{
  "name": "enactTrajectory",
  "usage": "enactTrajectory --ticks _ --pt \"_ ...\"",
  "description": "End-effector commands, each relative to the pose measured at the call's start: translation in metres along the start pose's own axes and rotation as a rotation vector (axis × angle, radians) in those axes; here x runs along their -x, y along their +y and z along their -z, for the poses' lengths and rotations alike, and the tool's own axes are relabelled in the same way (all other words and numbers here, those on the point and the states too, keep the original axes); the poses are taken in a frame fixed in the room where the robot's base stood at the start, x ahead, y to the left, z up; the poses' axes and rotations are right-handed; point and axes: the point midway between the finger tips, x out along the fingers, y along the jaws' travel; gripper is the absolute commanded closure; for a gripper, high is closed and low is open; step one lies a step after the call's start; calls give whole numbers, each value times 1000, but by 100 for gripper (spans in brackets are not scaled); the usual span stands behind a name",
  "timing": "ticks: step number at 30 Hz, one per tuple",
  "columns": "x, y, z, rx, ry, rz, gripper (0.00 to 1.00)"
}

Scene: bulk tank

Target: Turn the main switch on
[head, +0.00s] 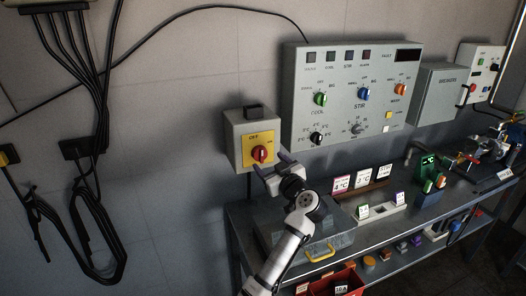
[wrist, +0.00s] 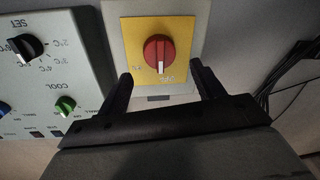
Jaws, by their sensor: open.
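The main switch is a red rotary knob (head: 260,153) on a yellow plate (head: 248,140), on a grey wall box (head: 235,127). The wrist view shows the red knob (wrist: 159,51) on its yellow plate (wrist: 182,72), upside down, with its white mark pointing toward the lettering nearest my gripper. My gripper (head: 271,165) is open and empty, just in front of and slightly below the knob in the head view. In the wrist view its fingers (wrist: 160,78) stand apart on either side of the lower plate, with the knob beyond the tips. I cannot tell any contact.
A large control panel (head: 296,95) with green, blue and orange knobs is right of the switch box. A breaker box (head: 443,92) hangs farther right. Below is a bench (head: 385,232) with a grey case (head: 285,238) and cards. Black cables (head: 93,160) hang at left.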

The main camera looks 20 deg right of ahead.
Motion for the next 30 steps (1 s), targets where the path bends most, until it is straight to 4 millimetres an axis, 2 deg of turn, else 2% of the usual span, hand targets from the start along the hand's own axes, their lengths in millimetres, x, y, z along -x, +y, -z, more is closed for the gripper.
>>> enactTrajectory --ticks 3,9,21,30 --pt "-24 1 4 -3 1 1 33" --pt "-46 1 2 -1 1 -1 33" --pt "-52 0 0 0 0 -2 33" --pt "-52 0 0 0 0 -1 72"
